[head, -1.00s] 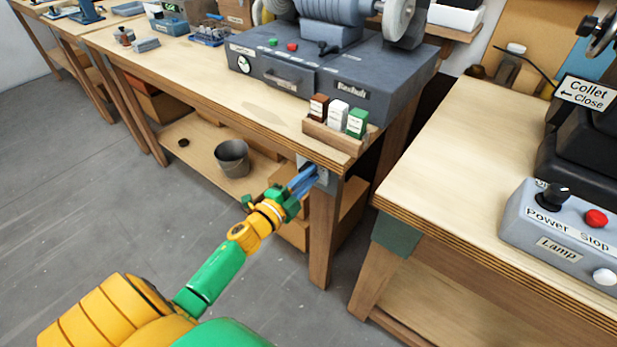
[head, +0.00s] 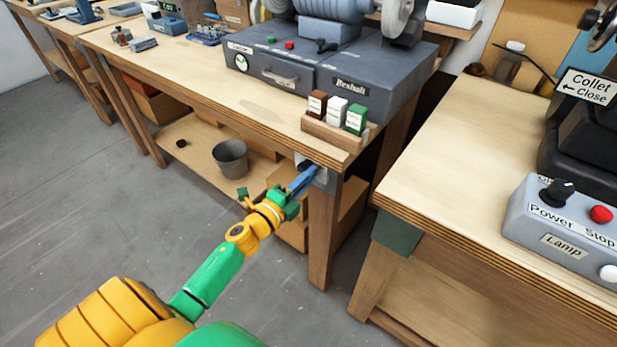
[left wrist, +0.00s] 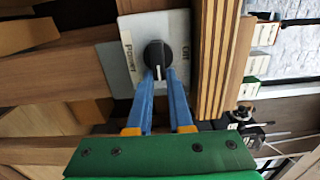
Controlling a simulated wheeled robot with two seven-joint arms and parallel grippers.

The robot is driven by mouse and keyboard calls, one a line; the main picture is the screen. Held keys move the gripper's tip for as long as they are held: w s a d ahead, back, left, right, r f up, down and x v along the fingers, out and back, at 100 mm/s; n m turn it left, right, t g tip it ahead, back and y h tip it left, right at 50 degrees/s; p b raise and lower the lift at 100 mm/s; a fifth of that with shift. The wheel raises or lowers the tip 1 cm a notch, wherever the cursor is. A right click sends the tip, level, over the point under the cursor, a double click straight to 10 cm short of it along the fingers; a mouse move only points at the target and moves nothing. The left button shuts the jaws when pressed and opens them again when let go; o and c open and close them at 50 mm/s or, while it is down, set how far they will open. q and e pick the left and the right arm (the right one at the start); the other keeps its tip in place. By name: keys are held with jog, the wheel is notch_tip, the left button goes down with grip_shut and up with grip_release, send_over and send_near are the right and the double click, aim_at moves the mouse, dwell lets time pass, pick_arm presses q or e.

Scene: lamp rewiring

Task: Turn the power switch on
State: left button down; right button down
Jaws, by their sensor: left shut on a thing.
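The power switch is a round black knob (left wrist: 157,53) on a pale plate (left wrist: 148,24) fixed at the front end of the workbench. In the left wrist view the plate reads "Power" on the left and "Off" on the right. A white mark on the knob points down in that view, towards my gripper. My left gripper (head: 311,173) has its blue fingers shut on the knob, seen also in the left wrist view (left wrist: 162,78). In the head view the fingers partly cover the plate and knob. My right gripper is out of view.
Above the switch, a wooden block (head: 334,136) with brown, white and green pieces stands at the bench corner. A grey grinder base (head: 300,75) is behind it. A bucket (head: 230,158) is on the lower shelf. A grey lamp box (head: 563,235) sits on the right table.

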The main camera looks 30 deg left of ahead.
pick_arm(q)
jog(key=shift+a, duration=0.1)
jog(key=c, duration=1)
grip_release()
jog(key=shift+o, duration=0.9)
jog(key=shift+a, duration=0.1)
jog(key=s, duration=0.7)
jog(key=shift+a, duration=0.25)
jog(key=shift+f, duration=0.1)
